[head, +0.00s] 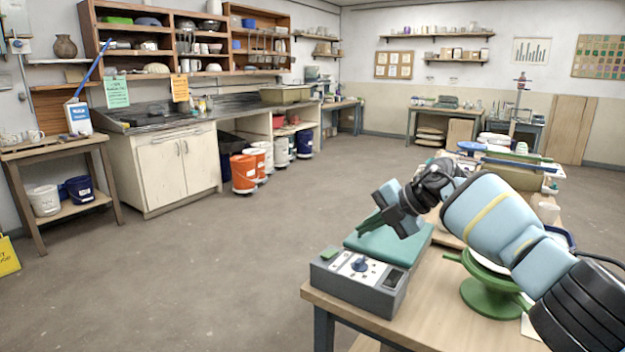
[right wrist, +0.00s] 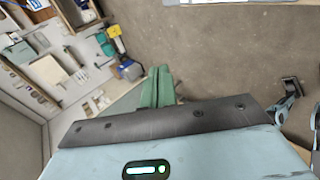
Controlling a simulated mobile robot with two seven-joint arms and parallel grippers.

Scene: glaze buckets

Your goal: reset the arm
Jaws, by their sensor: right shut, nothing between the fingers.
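My right gripper (head: 366,227) is in the air above the near end of the worktable, with its green fingers pointing left and down. Its fingers are shut together with nothing between them, as the right wrist view (right wrist: 158,86) also shows. The right arm comes in from the lower right of the head view and is bent over the table. The gripper is near a teal-topped slab (head: 390,243) and a grey control box (head: 358,282) with a blue knob; it appears to be above them. My left gripper does not show in the head view.
The worktable (head: 450,318) holds a green banding wheel (head: 488,297) under my forearm. Open floor (head: 230,270) lies to the left. Beyond it stand a sink counter (head: 178,168), orange buckets (head: 243,174) and a small side table (head: 62,150) with a white bucket below.

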